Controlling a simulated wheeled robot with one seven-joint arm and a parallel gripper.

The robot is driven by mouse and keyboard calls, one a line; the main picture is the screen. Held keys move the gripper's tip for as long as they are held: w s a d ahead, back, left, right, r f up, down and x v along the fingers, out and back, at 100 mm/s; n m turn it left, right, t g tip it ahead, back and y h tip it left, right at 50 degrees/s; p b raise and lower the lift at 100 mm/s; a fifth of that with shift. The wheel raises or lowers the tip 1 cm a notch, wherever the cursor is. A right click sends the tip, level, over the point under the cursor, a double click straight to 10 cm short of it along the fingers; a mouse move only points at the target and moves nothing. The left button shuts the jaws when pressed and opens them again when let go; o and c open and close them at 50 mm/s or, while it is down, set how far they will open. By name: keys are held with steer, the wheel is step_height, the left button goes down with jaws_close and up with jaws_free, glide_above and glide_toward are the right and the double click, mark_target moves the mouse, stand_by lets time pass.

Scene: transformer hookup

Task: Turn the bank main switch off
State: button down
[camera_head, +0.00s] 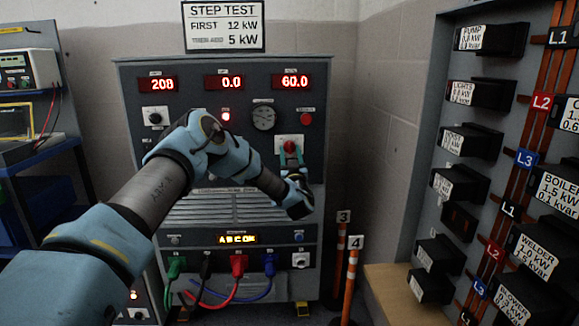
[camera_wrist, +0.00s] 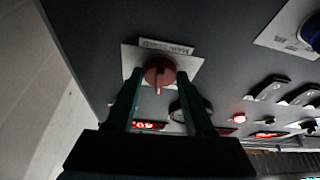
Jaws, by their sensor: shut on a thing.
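The bank main switch (camera_head: 289,146) is a red rotary knob on a pale plate, at the right of the grey cabinet's front panel. It also shows in the wrist view (camera_wrist: 159,72), under a label that seems to begin with "MAIN". The knob's ridge points towards the bottom of the wrist view. My gripper (camera_head: 291,157) is at the knob, with one dark green finger on each side, shut on it. In the wrist view the fingers (camera_wrist: 158,90) flank the knob. Part of the panel below is hidden behind my arm.
Red displays (camera_head: 224,82) read 208, 0.0 and 60.0. A red lamp (camera_head: 226,116), a round gauge (camera_head: 263,117) and a red button (camera_head: 306,119) are near the switch. Coloured cables (camera_head: 238,266) plug in below. Orange posts (camera_head: 353,262) and a breaker rack (camera_head: 480,150) stand right.

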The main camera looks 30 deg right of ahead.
steer(key=n+y+b, duration=0.1)
steer(key=n+b, duration=0.1)
steer(key=n, duration=0.1)
steer(key=n+y+b, duration=0.2)
steer(key=n+b, duration=0.1)
steer(key=shift+d+f+n+t, duration=0.2)
steer(key=shift+n+t, duration=0.1)
steer(key=shift+t, duration=0.1)
steer(key=shift+s+r+n+y+b, duration=0.15)
steer(key=shift+n+y+b, duration=0.5)
steer(key=shift+n, duration=0.35)
steer(key=shift+w+r+n+y+b, duration=0.15)
steer(key=shift+n+y+b, duration=0.4)
steer(key=shift+n+b, duration=0.35)
steer(key=shift+s+n+g, duration=0.1)
steer(key=shift+n+g, duration=0.2)
steer(key=shift+n, duration=0.1)
steer(key=shift+c, duration=1.4)
jaws_free()
steer(key=shift+d, duration=0.1)
steer(key=b+v, duration=0.1)
steer(key=v, duration=0.9)
steer(key=shift+s, duration=0.4)
